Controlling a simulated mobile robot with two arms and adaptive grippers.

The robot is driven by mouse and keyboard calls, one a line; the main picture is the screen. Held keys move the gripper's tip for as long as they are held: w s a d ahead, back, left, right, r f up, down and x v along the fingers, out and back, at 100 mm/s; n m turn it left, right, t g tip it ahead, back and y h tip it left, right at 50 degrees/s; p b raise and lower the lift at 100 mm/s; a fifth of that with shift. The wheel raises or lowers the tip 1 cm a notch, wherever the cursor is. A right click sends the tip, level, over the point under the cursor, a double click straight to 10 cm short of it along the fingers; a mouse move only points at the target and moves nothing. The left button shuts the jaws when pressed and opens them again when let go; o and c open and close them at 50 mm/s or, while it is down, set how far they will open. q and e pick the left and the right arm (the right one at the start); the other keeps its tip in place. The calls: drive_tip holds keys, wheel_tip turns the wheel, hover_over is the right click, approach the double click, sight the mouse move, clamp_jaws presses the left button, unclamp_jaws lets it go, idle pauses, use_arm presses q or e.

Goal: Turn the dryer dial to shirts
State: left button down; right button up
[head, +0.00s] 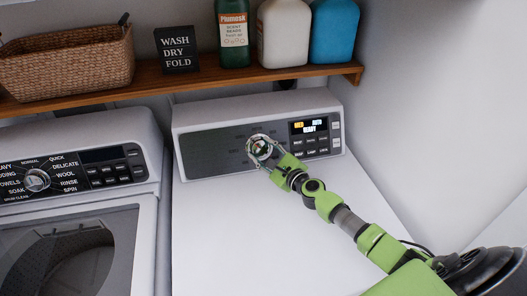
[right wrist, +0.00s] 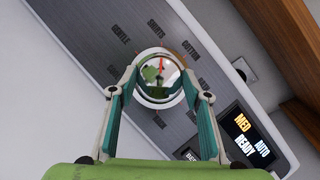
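The dryer dial (head: 260,148) is a round, shiny, silver-rimmed knob on the dryer's grey control panel. It also shows in the right wrist view (right wrist: 159,78), with a red mark pointing roughly up, toward the "SHIRTS" label (right wrist: 156,29). "GENTLE" (right wrist: 120,48) and "COTTON" (right wrist: 191,50) flank that label. My right gripper (head: 263,149) is at the dial, with one finger on each side of it. In the right wrist view the fingers (right wrist: 160,72) appear closed against the dial's rim. My left gripper is not in view.
The dryer display (head: 308,126) is lit with "MED", "AUTO" and "READY". A washer (head: 75,140) stands to the left. A wooden shelf (head: 215,77) above holds a basket (head: 65,62), a sign and bottles. A white wall (head: 415,100) is at the right.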

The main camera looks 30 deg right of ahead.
drive_tip(key=o, duration=0.4)
drive_tip(key=s+d+r, duration=0.1)
drive_tip(key=s, duration=1.1)
drive_tip(key=shift+r, duration=0.25)
drive_tip(key=shift+f, duration=0.1)
